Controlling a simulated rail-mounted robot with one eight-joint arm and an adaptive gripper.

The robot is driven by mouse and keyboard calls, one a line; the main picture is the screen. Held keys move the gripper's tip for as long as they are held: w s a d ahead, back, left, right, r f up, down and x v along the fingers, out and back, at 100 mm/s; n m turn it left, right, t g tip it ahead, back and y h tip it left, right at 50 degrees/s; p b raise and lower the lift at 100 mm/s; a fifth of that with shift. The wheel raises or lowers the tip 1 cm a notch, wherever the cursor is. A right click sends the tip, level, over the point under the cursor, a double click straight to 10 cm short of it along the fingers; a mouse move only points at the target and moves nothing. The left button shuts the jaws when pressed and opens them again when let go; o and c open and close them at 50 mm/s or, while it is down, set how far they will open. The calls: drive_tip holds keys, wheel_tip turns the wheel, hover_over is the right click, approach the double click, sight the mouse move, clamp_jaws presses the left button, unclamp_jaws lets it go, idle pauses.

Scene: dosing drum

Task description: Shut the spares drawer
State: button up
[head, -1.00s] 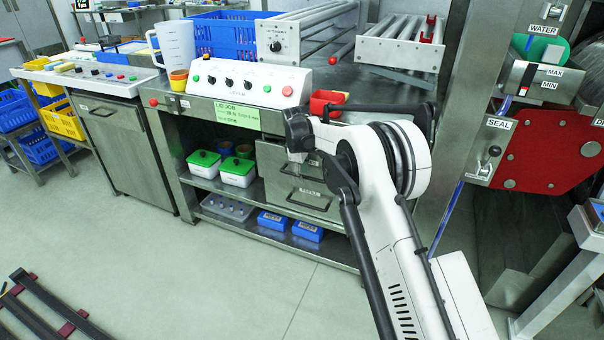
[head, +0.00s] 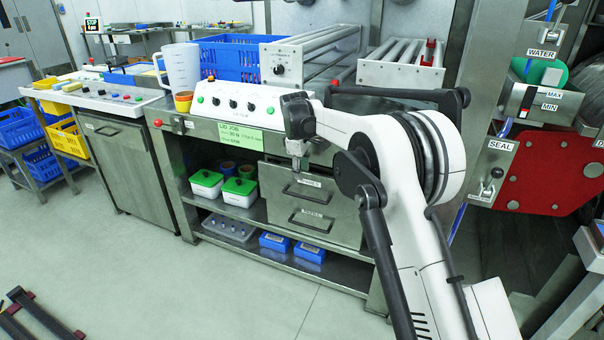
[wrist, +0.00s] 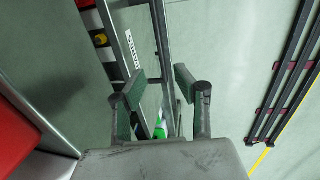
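Two grey drawer fronts show under the bench in the head view: an upper one (head: 276,176) and a lower one (head: 345,226). How far the drawer stands out is unclear.
Green-lidded white tubs (head: 239,190) and blue boxes (head: 308,252) stand on shelves beside and below the drawers. The control box (head: 240,103) and blue crate (head: 228,60) sit on the bench. Open floor (head: 140,285) lies in front. Dark rails (wrist: 285,80) lie on the floor.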

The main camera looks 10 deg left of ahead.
drive_tip(key=shift+c, duration=0.5)
drive_tip(key=shift+f, duration=0.25)
drive_tip(key=c, duration=0.3)
drive_tip(key=f+n+t, duration=0.1)
drive_tip(key=a+f+n+h, duration=0.1)
drive_tip(key=f, duration=0.1)
drive_tip(key=w+f+n+t+h+b, duration=0.1)
drive_tip(key=f, duration=0.1)
drive_tip(key=shift+a+t, duration=0.25)
drive_tip(key=shift+t, duration=0.05)
clamp_jaws()
drive_tip(key=n+t+h+b, duration=0.2)
drive_tip(key=n+t+b, duration=0.1)
drive_tip(key=n+t, duration=1.1)
approach(278, 169)
drive_tip(key=shift+n+g, duration=0.5)
drive_tip(key=shift+g, duration=0.1)
drive_tip(key=b+x, duration=0.1)
drive_tip(key=x, duration=0.1)
drive_tip(key=b+x, duration=0.1)
drive_tip(key=x, duration=0.1)
drive_tip(key=b+x, duration=0.1)
drive_tip(key=x, duration=0.1)
drive_tip(key=shift+w+a+r+b, duration=0.1)
drive_tip(key=shift+w+r+b, duration=0.1)
drive_tip(key=shift+r+b, duration=0.2)
drive_tip(key=shift+w+r, duration=0.1)
drive_tip(key=shift+w, duration=0.5)
